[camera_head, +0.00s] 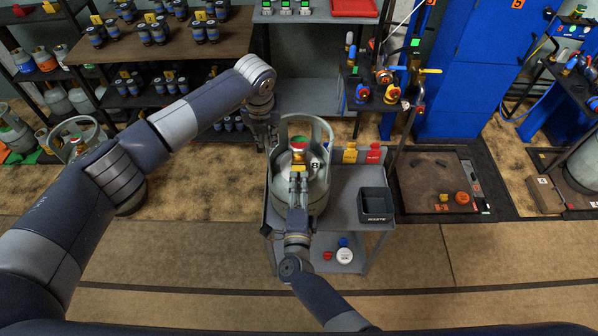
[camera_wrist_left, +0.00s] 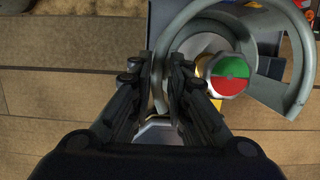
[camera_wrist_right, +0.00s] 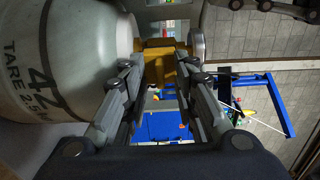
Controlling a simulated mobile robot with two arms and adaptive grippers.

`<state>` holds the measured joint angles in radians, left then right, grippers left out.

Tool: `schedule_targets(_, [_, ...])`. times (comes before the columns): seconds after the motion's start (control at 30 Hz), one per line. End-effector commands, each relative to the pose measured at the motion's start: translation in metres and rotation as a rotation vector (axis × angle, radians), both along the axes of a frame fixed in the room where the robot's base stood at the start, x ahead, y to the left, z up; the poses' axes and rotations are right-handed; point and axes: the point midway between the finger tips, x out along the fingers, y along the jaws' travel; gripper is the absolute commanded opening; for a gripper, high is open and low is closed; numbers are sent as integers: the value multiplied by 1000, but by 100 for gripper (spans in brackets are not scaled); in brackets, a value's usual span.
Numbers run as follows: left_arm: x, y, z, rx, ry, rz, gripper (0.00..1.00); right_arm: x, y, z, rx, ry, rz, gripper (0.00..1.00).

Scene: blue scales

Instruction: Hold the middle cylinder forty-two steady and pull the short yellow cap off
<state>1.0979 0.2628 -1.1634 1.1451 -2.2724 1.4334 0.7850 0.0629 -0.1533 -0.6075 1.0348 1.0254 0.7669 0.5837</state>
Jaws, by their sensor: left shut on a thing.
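The grey-white gas cylinder (camera_head: 318,192) stands upright on a grey cart. In the right wrist view, "42" and "TARE" show on its side (camera_wrist_right: 75,60). A red-and-green round top (camera_wrist_left: 228,75) sits inside its collar ring (camera_wrist_left: 290,92). My left gripper (camera_head: 270,142) is shut on the collar's left edge; the left wrist view shows the ring between its fingers (camera_wrist_left: 160,75). The short yellow cap (camera_wrist_right: 158,62) is on the valve side facing me. My right gripper (camera_head: 298,180) has its fingers on both sides of the cap, apart; contact is hard to see.
A lower shelf holds small caps (camera_head: 343,254). Another cylinder (camera_head: 76,138) stands at left. Open floor (camera_head: 480,255) lies in front at right.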

Motion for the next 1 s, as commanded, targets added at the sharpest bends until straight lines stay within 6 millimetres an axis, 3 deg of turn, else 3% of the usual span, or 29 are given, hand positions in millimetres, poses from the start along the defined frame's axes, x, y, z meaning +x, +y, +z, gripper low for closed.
schedule_targets(0.17, [0, 2, -1, 2, 2, 3, 0, 0, 0, 0, 0, 0, 0, 27])
schedule_targets(0.3, [0, 2, -1, 2, 2, 3, 0, 0, 0, 0, 0, 0, 1, 0])
schedule_targets(1.0, [0, 2, -1, 3, 2, 4, 0, -6, 0, -1, 0, 1, 1, 0])
